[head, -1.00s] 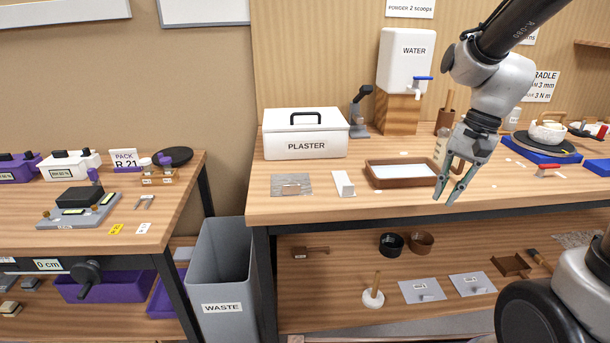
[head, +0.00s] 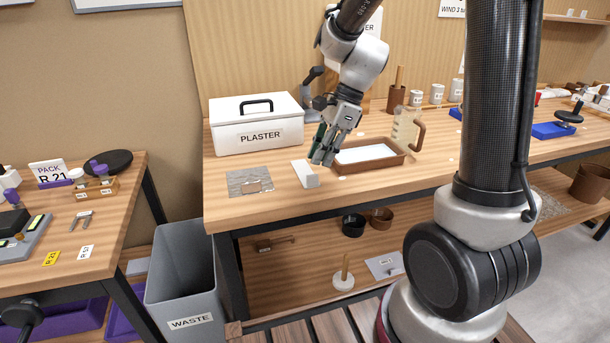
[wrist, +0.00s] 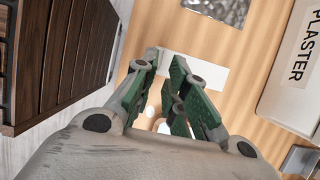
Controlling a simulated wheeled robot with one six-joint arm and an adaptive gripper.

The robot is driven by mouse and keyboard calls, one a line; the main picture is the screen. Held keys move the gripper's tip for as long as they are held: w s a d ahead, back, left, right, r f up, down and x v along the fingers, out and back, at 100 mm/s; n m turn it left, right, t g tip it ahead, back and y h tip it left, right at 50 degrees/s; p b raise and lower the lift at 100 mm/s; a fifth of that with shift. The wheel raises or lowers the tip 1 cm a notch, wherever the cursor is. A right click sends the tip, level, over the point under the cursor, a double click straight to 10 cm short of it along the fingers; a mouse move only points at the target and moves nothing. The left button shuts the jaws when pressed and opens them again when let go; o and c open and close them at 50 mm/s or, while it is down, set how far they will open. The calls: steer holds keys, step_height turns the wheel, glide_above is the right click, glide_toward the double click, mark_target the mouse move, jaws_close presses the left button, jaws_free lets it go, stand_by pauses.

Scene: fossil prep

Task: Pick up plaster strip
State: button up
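The plaster strip (head: 309,181) appears to be the small white block on the bench, between a grey textured sheet and the brown tray. In the wrist view the strip (wrist: 210,77) lies beyond my fingertips, which cover part of its left end. My gripper (head: 322,160) points down beside the strip's right side, close to it in the head view. The wrist view shows my gripper (wrist: 165,66) with a gap between its green-padded fingers and nothing held. I cannot tell whether a finger touches the strip.
The brown tray (head: 340,170) with white contents lies just right of my gripper. A jug (head: 405,130) stands beyond it. The white PLASTER box (head: 257,135) stands behind left, and the grey sheet (head: 236,188) lies left. A waste bin (head: 188,280) stands below, left of the bench.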

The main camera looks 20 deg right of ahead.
mark_target(313, 175)
steer(key=x, duration=0.5)
steer(key=shift+s+f, duration=0.15)
steer(key=shift+f, duration=0.3)
steer(key=shift+c, duration=0.4)
jaws_close()
steer(key=shift+r, duration=0.15)
step_height(313, 175, up, 10)
steer(key=shift+c, duration=0.6)
jaws_free()
